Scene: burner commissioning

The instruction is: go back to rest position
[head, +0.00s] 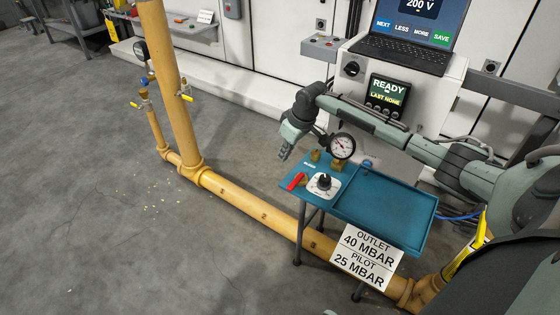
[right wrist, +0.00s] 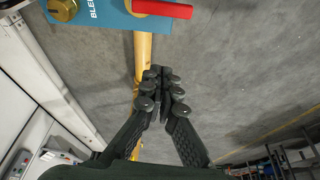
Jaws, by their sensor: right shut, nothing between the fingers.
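My right gripper (head: 285,153) hangs at the left of the blue-topped stand (head: 385,213), with its arm reaching in from the right over the stand's far side. Its fingers point down and are together, with nothing between them. In the right wrist view the closed black fingertips (right wrist: 161,88) are over grey floor and the yellow pipe (right wrist: 144,52). The red handle (head: 297,181) lies on the stand near the gripper and shows in the right wrist view (right wrist: 162,9), apart from the fingers. My left gripper is not in view.
A round gauge (head: 342,146) and a black knob (head: 323,182) are on the stand, close to my right gripper. A console with a laptop (head: 408,48) and a READY display (head: 387,93) stands behind my arm. A yellow floor pipe (head: 240,195) runs past the stand. Open floor lies left.

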